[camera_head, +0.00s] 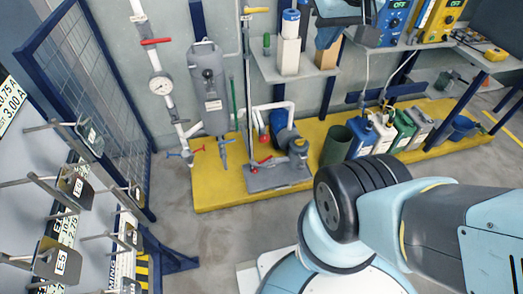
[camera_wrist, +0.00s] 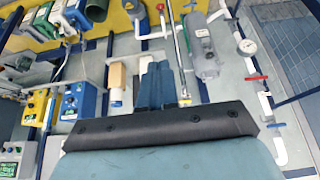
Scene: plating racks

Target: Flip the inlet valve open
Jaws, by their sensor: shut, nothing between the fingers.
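My gripper shows in the wrist view (camera_wrist: 158,68) as two blue fingers, shut and empty. It is apart from the valves, in front of the wall rack. Which handle is the inlet valve cannot be told; no label is readable. On the left pipe, a red lever (camera_head: 155,41) sits above the gauge; in the wrist view it is right of the fingers (camera_wrist: 256,78). A blue handle (camera_wrist: 276,125) is on the same pipe. Low on that pipe are a red handle (camera_head: 196,150) and a blue handle (camera_head: 173,155). A yellow lever (camera_head: 256,9) tops the thin vertical pipe.
A grey tank (camera_head: 210,85) hangs beside the gauge (camera_head: 160,85). A blue pump (camera_head: 283,130) with red handles stands on the yellow platform (camera_head: 225,192). Shelves (camera_head: 275,68) with bottles are to the right. A mesh panel (camera_head: 90,70) stands left.

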